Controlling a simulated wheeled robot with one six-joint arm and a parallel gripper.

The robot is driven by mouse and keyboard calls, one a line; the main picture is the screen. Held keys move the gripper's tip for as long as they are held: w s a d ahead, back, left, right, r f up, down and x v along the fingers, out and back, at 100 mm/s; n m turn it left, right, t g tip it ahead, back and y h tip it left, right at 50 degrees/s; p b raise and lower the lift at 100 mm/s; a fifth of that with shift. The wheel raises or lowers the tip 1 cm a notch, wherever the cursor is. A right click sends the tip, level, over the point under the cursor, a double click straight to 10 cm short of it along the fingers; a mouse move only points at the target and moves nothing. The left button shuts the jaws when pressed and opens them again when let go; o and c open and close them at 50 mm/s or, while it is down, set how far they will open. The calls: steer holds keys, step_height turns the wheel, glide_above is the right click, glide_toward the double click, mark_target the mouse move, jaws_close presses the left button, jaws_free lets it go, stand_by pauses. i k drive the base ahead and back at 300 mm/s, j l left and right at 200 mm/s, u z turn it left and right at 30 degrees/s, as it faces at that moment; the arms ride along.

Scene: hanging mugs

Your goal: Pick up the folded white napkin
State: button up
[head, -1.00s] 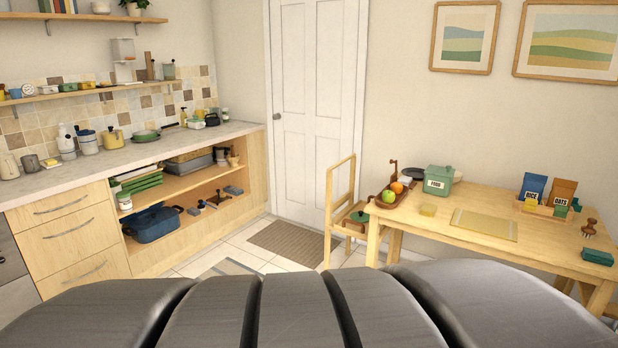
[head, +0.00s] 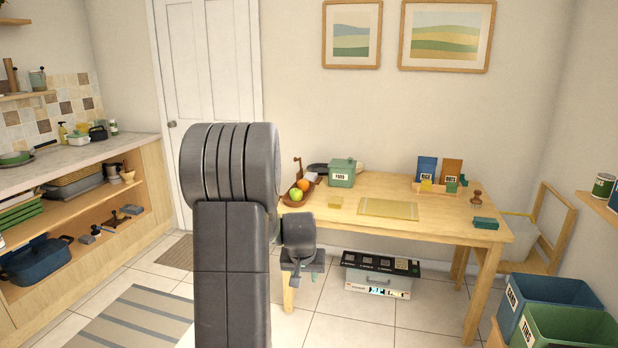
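I cannot make out a folded white napkin anywhere in the head view. My arm stands upright left of the picture's middle and hides part of the door, the floor and the table's left end. My gripper (head: 302,267) hangs small and dark at the arm's right side, in front of the table's left legs and below the tabletop. Its fingers are too small and dark to tell open from shut. I see nothing clearly held in it.
The wooden table (head: 455,228) bears a fruit tray (head: 299,192), a green tin (head: 341,173), a yellowish mat (head: 388,208) and boxes. A storage box (head: 378,284) sits underneath. Bins (head: 570,329) stand at lower right, the counter (head: 70,154) at left.

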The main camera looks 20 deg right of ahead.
mark_target(310, 176)
steer(key=i+l+z, duration=0.1)
steer(key=i+l, duration=0.2)
steer(key=i, duration=0.55)
steer(key=i+l, duration=0.2)
steer(key=i, duration=0.7)
steer(key=i+l+z, duration=0.15)
steer(key=i, duration=0.7)
steer(key=i+l+z, duration=0.1)
steer(key=i, duration=0.8)
steer(key=l, duration=0.1)
